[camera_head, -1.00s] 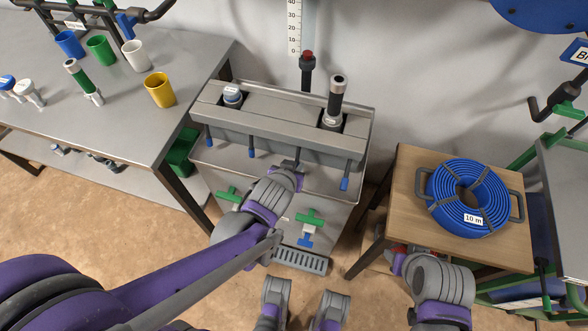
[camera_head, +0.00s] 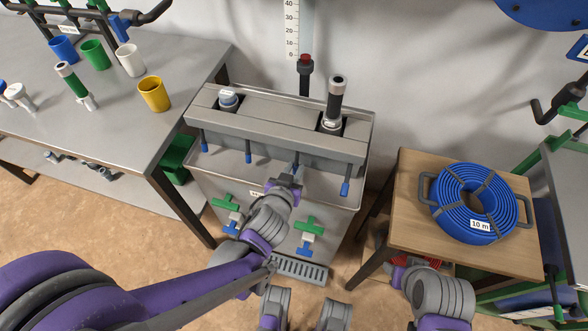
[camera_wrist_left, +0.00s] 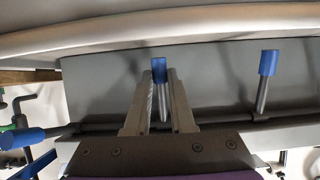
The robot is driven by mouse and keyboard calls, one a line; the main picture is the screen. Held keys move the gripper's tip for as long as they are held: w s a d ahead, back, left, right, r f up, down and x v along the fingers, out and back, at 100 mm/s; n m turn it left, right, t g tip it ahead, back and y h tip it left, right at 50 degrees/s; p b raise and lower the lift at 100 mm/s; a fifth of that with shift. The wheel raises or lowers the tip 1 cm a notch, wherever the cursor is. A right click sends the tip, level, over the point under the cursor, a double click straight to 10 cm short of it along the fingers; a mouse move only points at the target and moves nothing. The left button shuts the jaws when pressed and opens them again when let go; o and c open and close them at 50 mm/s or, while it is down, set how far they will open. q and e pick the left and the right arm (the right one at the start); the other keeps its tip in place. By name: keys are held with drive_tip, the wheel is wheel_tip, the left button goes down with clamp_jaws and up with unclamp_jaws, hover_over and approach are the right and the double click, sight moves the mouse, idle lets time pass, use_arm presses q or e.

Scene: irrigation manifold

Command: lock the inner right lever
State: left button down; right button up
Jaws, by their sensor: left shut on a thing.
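The inner right lever (camera_wrist_left: 160,72) has a blue tip and a grey stem. In the left wrist view it lies between the two fingers of my left gripper (camera_wrist_left: 159,100), which is shut on it. In the head view the left gripper (camera_head: 290,178) is at the front of the grey manifold (camera_head: 270,135), and it hides much of this lever. The outer right lever (camera_head: 346,181) shows to its right, and also in the left wrist view (camera_wrist_left: 266,75). The inner left lever (camera_head: 249,153) and outer left lever (camera_head: 203,142) hang to the left. My right gripper's fingers cannot be made out.
A black-and-grey cylinder (camera_head: 336,100) and a grey-blue cap (camera_head: 228,98) stand in the manifold's top. Green-and-blue valves (camera_head: 308,226) sit below on its front. A steel table (camera_head: 120,125) with cups is left; a wooden stool (camera_head: 410,215) with a blue hose coil (camera_head: 472,205) is right.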

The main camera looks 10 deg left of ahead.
use_arm(q)
drive_tip(key=c, duration=1.1)
unclamp_jaws()
drive_tip(key=shift+w, duration=0.2)
drive_tip(key=o, duration=0.3)
drive_tip(key=shift+w, duration=0.1)
drive_tip(key=shift+o, duration=0.2)
use_arm(e)
drive_tip(key=shift+w, duration=0.1)
use_arm(q)
drive_tip(key=p+v, duration=0.4)
drive_tip(key=v, duration=0.7)
use_arm(e)
drive_tip(key=shift+r, duration=2.2)
use_arm(q)
drive_tip(key=s+a+r+g+p, duration=0.6)
drive_tip(key=s+r+g+p, duration=0.1)
drive_tip(key=r+p, duration=0.4)
drive_tip(key=shift+s+r, duration=0.3)
drive_tip(key=shift+r, duration=0.2)
use_arm(e)
wheel_tip(320, 180, up, 13)
drive_tip(key=w, duration=0.2)
drive_tip(key=shift+t, duration=0.4)
